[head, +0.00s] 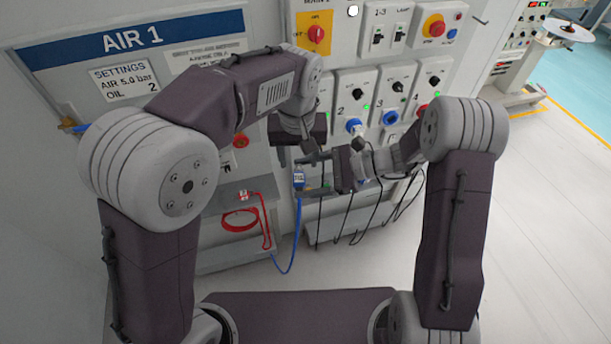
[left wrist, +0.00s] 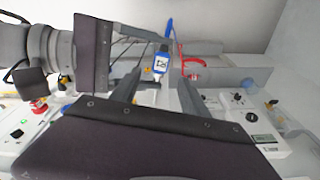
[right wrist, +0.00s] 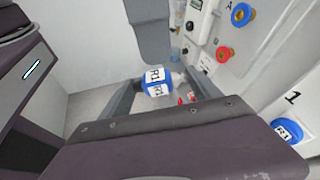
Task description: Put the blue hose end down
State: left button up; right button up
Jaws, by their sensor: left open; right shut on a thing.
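The blue hose end (head: 298,178), a blue connector with a white R1 label, is held upright in front of the panel in the head view. Its blue hose (head: 296,235) hangs down below it. My right gripper (right wrist: 158,88) is shut on it; the connector (right wrist: 157,84) sits between the fingers in the right wrist view. My left gripper (left wrist: 160,88) is open and empty, close to the connector. In the left wrist view the connector (left wrist: 161,62) appears beyond and between the left fingers, next to my right gripper's fingers.
A grey shelf (head: 215,203) at the lower left bears a red hose end (head: 243,195) with a coiled red hose (head: 239,219). A panel with blue ports (head: 390,118), knobs and switches stands behind. Several dark cables hang below it. Open floor (head: 540,220) lies to the right.

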pick_arm(q)
jog(key=s+a+f, duration=0.6)
jog(key=a, duration=0.3)
jog(key=s+a+f, duration=0.7)
jog(key=a, duration=0.1)
jog(key=shift+a+g, duration=0.3)
jog(key=shift+a, duration=0.1)
jog(key=shift+f, duration=0.1)
